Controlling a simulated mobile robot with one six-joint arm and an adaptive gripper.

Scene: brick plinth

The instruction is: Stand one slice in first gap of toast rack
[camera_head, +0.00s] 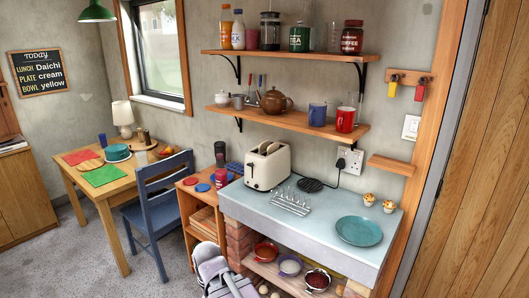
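The toast rack (291,203), a silver wire rack, stands on the grey worktop (316,235) in front of the toaster. I see no bread between its wires. The cream toaster (266,172) stands upright at the back of the worktop. Brownish shapes show at the slots in its top; they look like slices, but they are too small to tell for sure. Pale grey links of my own arm show at the bottom edge, below the worktop's front left. My gripper cannot be made out there.
A round black mat or grille (310,185) lies right of the toaster. Shelves (290,119) overhang the back. Bowls (290,266) sit below.

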